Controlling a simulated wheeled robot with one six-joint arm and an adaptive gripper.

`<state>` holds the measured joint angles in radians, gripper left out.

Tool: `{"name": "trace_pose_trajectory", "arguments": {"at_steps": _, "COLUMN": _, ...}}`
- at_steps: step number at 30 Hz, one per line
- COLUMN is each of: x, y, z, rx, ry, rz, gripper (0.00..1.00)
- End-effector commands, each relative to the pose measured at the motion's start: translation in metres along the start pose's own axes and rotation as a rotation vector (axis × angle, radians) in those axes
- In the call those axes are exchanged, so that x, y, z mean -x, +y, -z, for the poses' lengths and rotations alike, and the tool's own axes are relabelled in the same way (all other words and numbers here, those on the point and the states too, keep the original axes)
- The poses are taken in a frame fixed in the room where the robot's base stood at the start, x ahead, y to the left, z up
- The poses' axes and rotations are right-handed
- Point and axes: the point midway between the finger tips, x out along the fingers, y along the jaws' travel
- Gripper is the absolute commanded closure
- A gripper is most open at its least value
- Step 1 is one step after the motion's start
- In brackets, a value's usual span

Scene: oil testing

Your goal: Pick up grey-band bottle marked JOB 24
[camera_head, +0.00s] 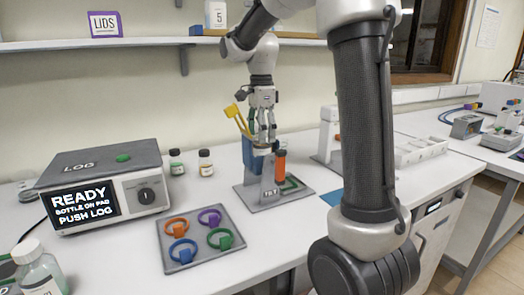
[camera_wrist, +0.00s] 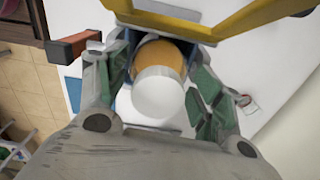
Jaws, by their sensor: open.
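My gripper (camera_head: 265,138) is open and points down over the grey tilt stand (camera_head: 250,197). In the wrist view, my open gripper (camera_wrist: 155,105) has its fingers on either side of a bottle with a white cap (camera_wrist: 158,97) and an amber body. I cannot tell whether the fingers touch it. In the head view, the fingers and the blue holder (camera_head: 249,152) mostly hide this bottle. No grey band or JOB 24 mark can be read in either view. Two small bottles, one with a green label (camera_head: 176,163) and one with a white label (camera_head: 206,164), stand by the wall.
A yellow clamp (camera_head: 237,116) rises beside my gripper, and an orange-red cylinder (camera_head: 281,167) stands on the stand. The LOG machine (camera_head: 105,183) reads READY. A grey plate with coloured rings (camera_head: 201,238) lies in front. A large clear bottle (camera_head: 38,271) stands front left.

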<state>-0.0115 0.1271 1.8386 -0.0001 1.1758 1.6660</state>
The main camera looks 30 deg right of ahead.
Motion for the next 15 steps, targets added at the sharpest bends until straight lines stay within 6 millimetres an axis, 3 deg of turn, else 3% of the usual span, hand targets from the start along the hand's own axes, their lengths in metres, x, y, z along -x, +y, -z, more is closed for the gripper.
{"name": "trace_pose_trajectory", "arguments": {"at_steps": 6, "x": -0.030, "y": 0.001, "z": 0.002, "rx": 0.001, "ry": 0.000, "rz": -0.002, "gripper": 0.33}}
{"name": "trace_pose_trajectory", "arguments": {"at_steps": 14, "x": -0.033, "y": 0.001, "z": 0.002, "rx": 0.001, "ry": 0.000, "rz": 0.000, "gripper": 0.33}}
{"name": "trace_pose_trajectory", "arguments": {"at_steps": 15, "x": -0.033, "y": 0.001, "z": 0.002, "rx": 0.001, "ry": 0.000, "rz": 0.000, "gripper": 0.39}}
